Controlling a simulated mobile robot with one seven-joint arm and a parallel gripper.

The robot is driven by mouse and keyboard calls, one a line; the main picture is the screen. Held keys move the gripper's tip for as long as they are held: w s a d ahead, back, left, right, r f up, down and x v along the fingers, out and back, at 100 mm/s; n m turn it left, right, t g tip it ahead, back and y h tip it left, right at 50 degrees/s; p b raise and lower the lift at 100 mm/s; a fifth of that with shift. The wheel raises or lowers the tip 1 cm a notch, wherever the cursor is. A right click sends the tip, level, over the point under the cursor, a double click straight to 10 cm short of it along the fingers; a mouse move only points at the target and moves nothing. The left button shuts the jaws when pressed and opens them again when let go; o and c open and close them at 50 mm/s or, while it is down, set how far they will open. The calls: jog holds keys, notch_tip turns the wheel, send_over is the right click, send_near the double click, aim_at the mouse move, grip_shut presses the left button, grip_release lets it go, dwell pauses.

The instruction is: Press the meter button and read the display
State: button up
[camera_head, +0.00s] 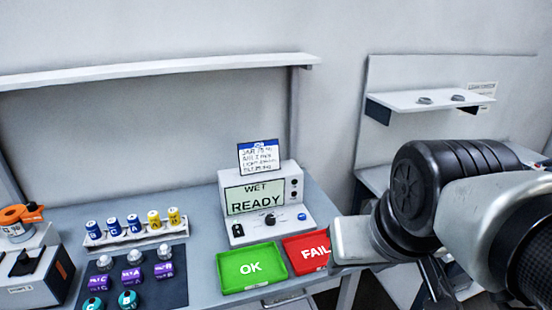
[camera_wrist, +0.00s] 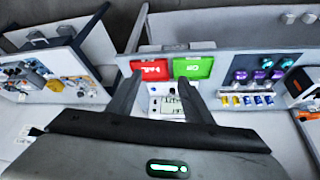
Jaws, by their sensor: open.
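The white meter (camera_head: 292,180) stands upright on the grey bench in the head view. Its greenish display (camera_head: 254,197) reads "WET" above "READY". A small blue button (camera_head: 301,216) is on its lower front, right of a dark knob (camera_head: 271,218). A black socket-like part is at its lower left. In the wrist view the meter (camera_wrist: 158,104) shows small between the fingers. My gripper (camera_wrist: 162,78) is open with nothing between its fingers, apart from the meter. In the head view my arm is at the right; the fingers are mostly hidden.
A green OK tray (camera_head: 251,287) and a red FAIL tray (camera_head: 306,254) lie before the meter. A rack (camera_head: 120,238) of blue and yellow vials and a dark mat (camera_head: 172,291) with purple and teal pieces are left. A shelf (camera_head: 150,70) runs above.

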grip_shut()
dwell(1.5)
